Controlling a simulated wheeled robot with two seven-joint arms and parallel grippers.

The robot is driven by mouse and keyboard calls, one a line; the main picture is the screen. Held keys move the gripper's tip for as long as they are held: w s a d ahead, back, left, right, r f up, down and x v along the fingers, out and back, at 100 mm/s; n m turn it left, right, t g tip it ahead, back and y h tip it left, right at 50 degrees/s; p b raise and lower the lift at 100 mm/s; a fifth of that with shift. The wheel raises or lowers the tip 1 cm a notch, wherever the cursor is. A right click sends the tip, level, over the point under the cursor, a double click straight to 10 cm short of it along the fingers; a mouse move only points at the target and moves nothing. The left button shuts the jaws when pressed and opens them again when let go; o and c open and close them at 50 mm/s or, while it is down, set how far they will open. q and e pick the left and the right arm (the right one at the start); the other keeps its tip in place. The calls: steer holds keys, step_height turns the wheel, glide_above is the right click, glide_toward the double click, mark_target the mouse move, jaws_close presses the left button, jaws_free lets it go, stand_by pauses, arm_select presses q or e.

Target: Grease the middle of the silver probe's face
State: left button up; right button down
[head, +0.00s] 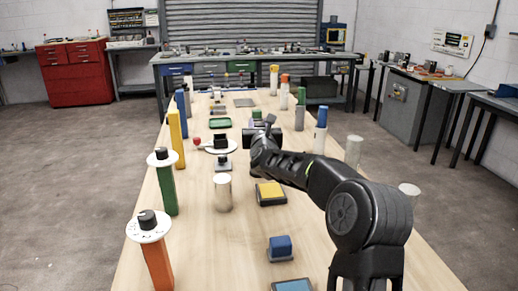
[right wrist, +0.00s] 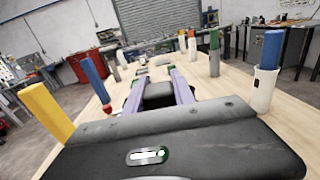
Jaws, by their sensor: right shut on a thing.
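A short silver cylinder (head: 223,192) stands upright on the wooden table in the head view, left of my right forearm. I cannot tell for sure that it is the silver probe. My right gripper (head: 264,138) is farther up the table, beyond the cylinder and to its right. In the right wrist view its two purple fingers (right wrist: 158,76) are shut on a dark block-like thing (right wrist: 158,92). Its lower part is hidden by the gripper body. I see no grease that I can make out. My left gripper is not in view.
A white disc (head: 232,149) with a dark block and a red ball lies left of my gripper. A yellow-topped block (head: 270,191) and a blue block (head: 280,247) lie nearer. Coloured posts, such as a yellow one (head: 177,138), line both table edges.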

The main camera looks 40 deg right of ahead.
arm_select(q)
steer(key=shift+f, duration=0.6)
arm_select(e)
steer(key=shift+f, duration=0.55)
